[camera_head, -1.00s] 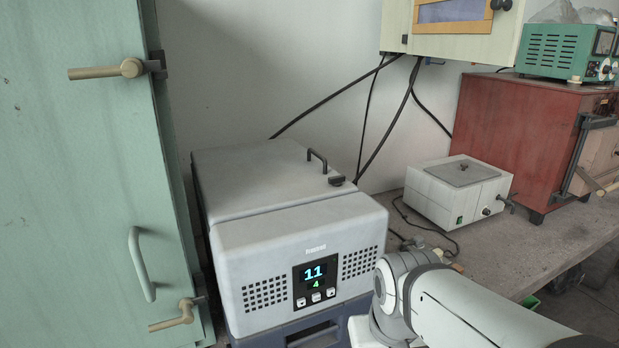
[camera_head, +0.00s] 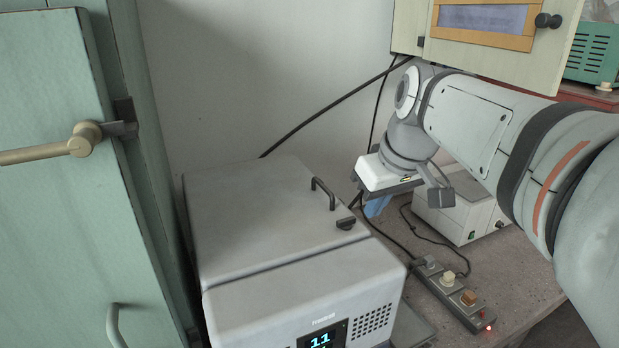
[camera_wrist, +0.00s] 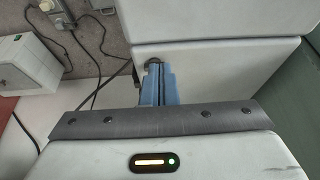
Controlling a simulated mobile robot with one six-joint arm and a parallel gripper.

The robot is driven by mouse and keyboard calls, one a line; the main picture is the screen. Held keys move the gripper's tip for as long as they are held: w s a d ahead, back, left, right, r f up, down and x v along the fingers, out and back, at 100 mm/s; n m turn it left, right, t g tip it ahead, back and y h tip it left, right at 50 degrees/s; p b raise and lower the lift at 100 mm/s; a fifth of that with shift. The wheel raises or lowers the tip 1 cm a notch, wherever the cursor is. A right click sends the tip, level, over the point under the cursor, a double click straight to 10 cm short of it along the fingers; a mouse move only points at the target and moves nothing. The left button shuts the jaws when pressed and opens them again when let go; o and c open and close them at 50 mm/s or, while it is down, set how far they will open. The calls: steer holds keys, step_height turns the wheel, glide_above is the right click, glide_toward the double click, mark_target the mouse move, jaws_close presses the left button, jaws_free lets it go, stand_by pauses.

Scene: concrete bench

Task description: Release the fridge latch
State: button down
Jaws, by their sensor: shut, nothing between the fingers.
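The fridge seems to be the grey box (camera_head: 270,215) with a lit display on its front. On its lid are a black bar handle (camera_head: 323,192) and a small black latch (camera_head: 345,223) near the lid seam, by the right edge. My gripper (camera_head: 377,207) has blue fingers, shut and empty, just right of the latch and apart from it in the head view. In the wrist view the shut fingers (camera_wrist: 158,75) point at a dark rounded part (camera_wrist: 154,61), probably the latch, at the lid edge. Whether they touch is unclear; the fingers partly cover it.
A power strip (camera_head: 455,295) with a red light lies right of the fridge. A white box (camera_head: 455,215) stands behind my arm, with cables around it. A wall cabinet (camera_head: 480,55) hangs above.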

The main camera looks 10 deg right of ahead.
mark_target(344, 233)
steer(key=p+x, duration=0.1)
steer(key=x, duration=0.9)
steer(key=shift+f, duration=0.2)
steer(key=shift+w+a+r+p, duration=0.1)
steer(key=shift+w+a+p, duration=0.15)
steer(key=shift+w, duration=0.4)
steer(key=shift+w+a+p, duration=0.1)
steer(key=shift+w+p, duration=0.2)
steer(key=shift+w, duration=0.35)
steer(key=shift+w+a+r+p, duration=0.1)
steer(key=shift+w+a+p, duration=0.15)
steer(key=shift+w, duration=0.35)
steer(key=shift+f, duration=0.1)
